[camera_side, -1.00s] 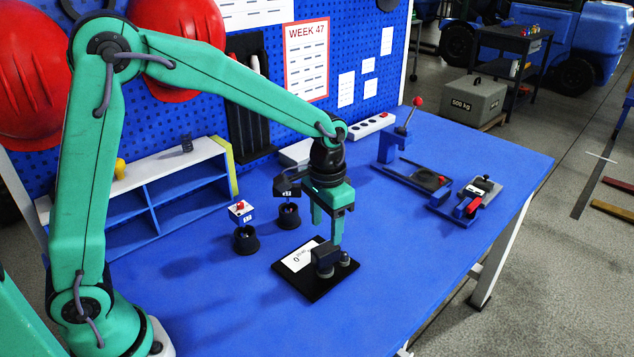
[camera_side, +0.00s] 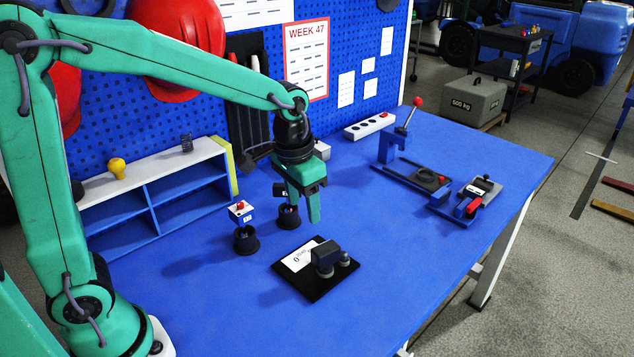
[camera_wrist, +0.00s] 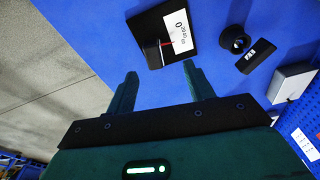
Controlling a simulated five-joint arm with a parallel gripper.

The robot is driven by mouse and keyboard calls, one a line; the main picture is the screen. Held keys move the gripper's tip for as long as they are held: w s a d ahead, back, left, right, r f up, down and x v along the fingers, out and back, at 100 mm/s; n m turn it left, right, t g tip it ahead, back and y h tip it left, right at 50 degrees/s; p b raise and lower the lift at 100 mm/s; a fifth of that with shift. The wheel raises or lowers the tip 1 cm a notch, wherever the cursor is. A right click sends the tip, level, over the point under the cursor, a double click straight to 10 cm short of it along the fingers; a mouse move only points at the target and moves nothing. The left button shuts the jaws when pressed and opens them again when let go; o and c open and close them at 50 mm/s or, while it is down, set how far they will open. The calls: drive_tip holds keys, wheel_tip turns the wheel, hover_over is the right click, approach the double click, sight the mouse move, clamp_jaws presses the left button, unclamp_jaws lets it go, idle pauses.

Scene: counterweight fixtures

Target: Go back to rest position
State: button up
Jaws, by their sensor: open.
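My gripper (camera_side: 301,211) is green, open and empty. It hangs above the blue table, behind and to the left of the black plate (camera_side: 312,290) in the side view. In the wrist view my gripper's two fingers (camera_wrist: 160,82) are spread apart with nothing between them. The black plate carries a white label and a dark block with round silver weights (camera_side: 328,262). The plate also shows in the wrist view (camera_wrist: 152,24), beyond the fingertips. A black round holder (camera_side: 289,220) stands behind my gripper, partly hidden by it.
A blue and white shelf (camera_side: 150,200) stands at the back left. A lever fixture (camera_side: 410,165) and a small red-handled clamp (camera_side: 470,200) are at the right. The front table is clear.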

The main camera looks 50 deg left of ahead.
drive_tip(key=s+a+r+t, duration=0.2)
drive_tip(key=s+r, duration=0.1)
drive_tip(key=s, duration=0.5)
drive_tip(key=s+a+r+n+t, duration=0.1)
drive_tip(key=s+a+r+t, duration=0.1)
drive_tip(key=s, duration=0.5)
drive_tip(key=shift+s+a+r+n, duration=0.3)
drive_tip(key=shift+s+a+r, duration=0.1)
drive_tip(key=shift+a+r, duration=0.4)
